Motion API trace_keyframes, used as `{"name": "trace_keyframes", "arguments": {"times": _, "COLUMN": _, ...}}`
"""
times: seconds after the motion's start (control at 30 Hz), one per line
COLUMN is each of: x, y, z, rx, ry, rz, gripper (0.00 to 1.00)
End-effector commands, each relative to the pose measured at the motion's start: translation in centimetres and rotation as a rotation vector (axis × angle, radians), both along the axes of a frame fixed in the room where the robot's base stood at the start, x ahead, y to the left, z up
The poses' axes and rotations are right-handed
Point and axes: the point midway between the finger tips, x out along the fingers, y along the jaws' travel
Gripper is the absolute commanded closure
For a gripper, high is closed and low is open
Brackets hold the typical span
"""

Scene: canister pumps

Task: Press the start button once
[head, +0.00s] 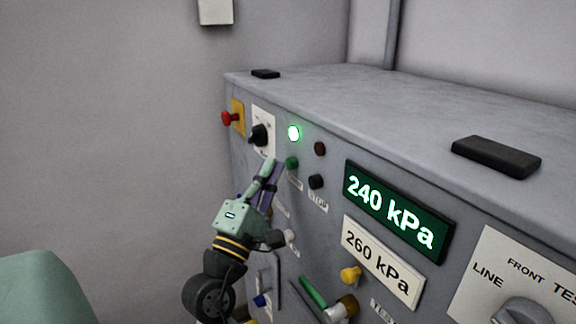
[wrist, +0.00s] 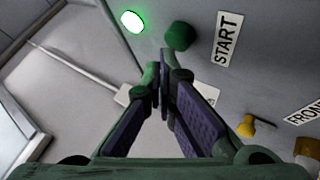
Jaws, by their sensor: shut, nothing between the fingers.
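The green start button (head: 291,163) is on the front of the grey cabinet, above a small label. In the wrist view the green button (wrist: 180,36) sits beside the START label (wrist: 228,38). My gripper (head: 271,167) is shut and empty, its fingertips just left of the button in the head view.
The black stop button (head: 316,181) and a dark red lamp (head: 320,149) are to the right. A black selector knob (head: 259,135) and a red emergency knob (head: 228,118) are to the left. A green display (head: 398,212) reads 240 kPa; a white plate (head: 381,261) reads 260 kPa.

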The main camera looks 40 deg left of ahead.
Motion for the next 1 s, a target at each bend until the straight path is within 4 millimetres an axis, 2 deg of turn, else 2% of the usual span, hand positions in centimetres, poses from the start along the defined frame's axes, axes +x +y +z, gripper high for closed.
{"name": "trace_keyframes", "arguments": {"times": 0.47, "x": -0.9, "y": 0.3, "z": 0.0, "rx": 0.0, "ry": -0.001, "rz": 0.002, "gripper": 1.0}}
{"name": "trace_keyframes", "arguments": {"times": 0.8, "x": -4.1, "y": 1.2, "z": -0.1, "rx": 0.0, "ry": -0.001, "rz": 0.004, "gripper": 1.0}}
{"name": "trace_keyframes", "arguments": {"times": 1.0, "x": -5.2, "y": 1.5, "z": 0.0, "rx": 0.0, "ry": -0.001, "rz": 0.001, "gripper": 1.0}}
